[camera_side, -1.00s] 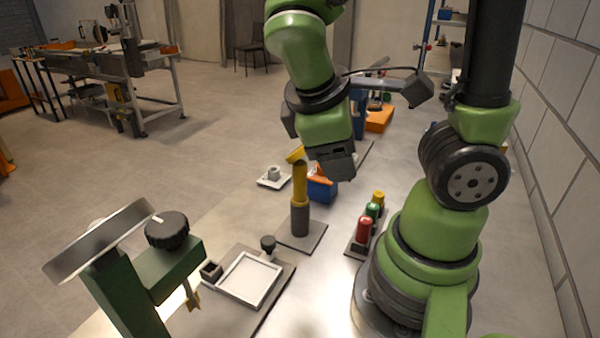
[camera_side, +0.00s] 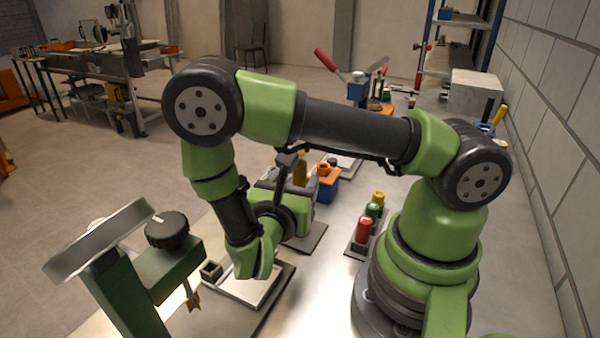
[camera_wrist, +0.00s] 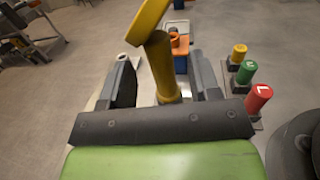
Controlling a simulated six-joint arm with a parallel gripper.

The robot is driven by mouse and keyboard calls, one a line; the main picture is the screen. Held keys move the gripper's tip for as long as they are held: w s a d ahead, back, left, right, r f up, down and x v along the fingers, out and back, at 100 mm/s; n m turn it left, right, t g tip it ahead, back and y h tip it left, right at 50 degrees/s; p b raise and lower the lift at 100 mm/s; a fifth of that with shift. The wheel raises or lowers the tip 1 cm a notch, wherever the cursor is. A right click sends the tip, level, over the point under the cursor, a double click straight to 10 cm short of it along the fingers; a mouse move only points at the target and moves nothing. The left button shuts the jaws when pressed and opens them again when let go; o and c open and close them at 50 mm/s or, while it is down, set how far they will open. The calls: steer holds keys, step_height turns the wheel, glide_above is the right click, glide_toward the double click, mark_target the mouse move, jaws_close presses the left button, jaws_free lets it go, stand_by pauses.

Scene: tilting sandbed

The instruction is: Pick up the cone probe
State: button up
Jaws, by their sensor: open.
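A yellow upright tool (camera_wrist: 163,75) stands between my jaws in the wrist view. I take it to be the cone probe, though no cone tip shows. A slanted yellow piece (camera_wrist: 147,22) shows at its top. In the side view only a little yellow (camera_side: 300,168) shows behind my wrist; the tool's lower part and holder are hidden. My gripper (camera_wrist: 162,68) is open, one finger on each side of the shaft. I cannot tell whether either finger touches it.
Red (camera_side: 364,228), green (camera_side: 373,210) and yellow (camera_side: 379,197) capped cylinders stand in a rack to the right. A blue box (camera_side: 326,190) with an orange item is behind. A white-framed tray (camera_side: 246,286) and a green stand with a black knob (camera_side: 167,230) are in front.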

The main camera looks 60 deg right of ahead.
steer(key=shift+w+d, duration=0.2)
steer(key=shift+d, duration=1.05)
steer(key=shift+w+d, duration=0.15)
steer(key=shift+d, duration=1.05)
steer(key=shift+c, duration=0.5)
steer(key=c, duration=0.8)
